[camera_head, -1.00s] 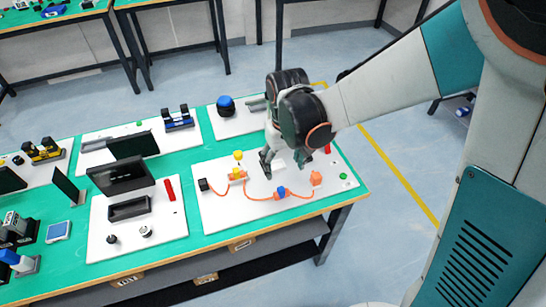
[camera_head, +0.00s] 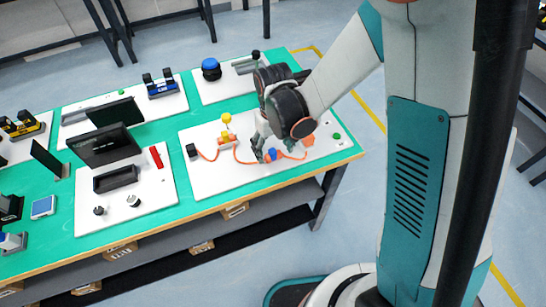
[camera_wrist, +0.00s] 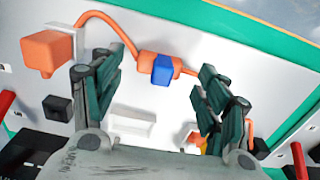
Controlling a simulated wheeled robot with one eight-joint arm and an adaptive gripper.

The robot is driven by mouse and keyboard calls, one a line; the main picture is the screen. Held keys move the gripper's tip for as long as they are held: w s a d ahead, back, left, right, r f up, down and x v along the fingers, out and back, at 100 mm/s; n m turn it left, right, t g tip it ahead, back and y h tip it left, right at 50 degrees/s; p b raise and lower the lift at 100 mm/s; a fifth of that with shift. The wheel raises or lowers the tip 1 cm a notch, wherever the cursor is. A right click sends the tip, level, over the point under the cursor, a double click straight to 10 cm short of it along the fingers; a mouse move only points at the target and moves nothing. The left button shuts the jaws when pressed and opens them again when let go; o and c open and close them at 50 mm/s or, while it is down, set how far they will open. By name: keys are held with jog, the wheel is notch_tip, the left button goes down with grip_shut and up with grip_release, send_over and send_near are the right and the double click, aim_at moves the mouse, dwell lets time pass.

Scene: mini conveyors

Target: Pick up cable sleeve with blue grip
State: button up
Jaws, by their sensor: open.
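The orange cable sleeve with a blue grip lies on the orange cable at the front of the white board. Its blue grip (camera_head: 271,155) shows just right of my fingers in the head view. In the wrist view the blue grip (camera_wrist: 162,70) and the orange sleeve (camera_wrist: 146,60) appear between my fingers, farther out. My gripper (camera_head: 262,151) is open, pointing down over the board. Its two dark green fingers (camera_wrist: 160,76) stand apart on either side of the sleeve in the picture, with nothing held. I cannot tell how much height is left between fingertips and sleeve.
An orange block (camera_wrist: 45,52) anchors one cable end. A black cube (camera_head: 191,150) and a yellow knob (camera_head: 226,118) stand left on the white board (camera_head: 215,180). A green button (camera_head: 336,136) is at its right. A neighbouring board holds a black tray (camera_head: 115,179).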

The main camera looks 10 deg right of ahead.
aim_at(273, 150)
notch_tip(273, 150, down, 3)
jog(key=shift+r+b, duration=0.15)
jog(key=shift+b, duration=0.15)
jog(key=shift+r, duration=0.1)
jog(key=shift+c, duration=0.5)
jog(key=c, duration=1)
jog(key=shift+c, duration=0.2)
jog(key=shift+r, duration=0.15)
notch_tip(273, 150, up, 20)
jog(key=p, duration=0.7)
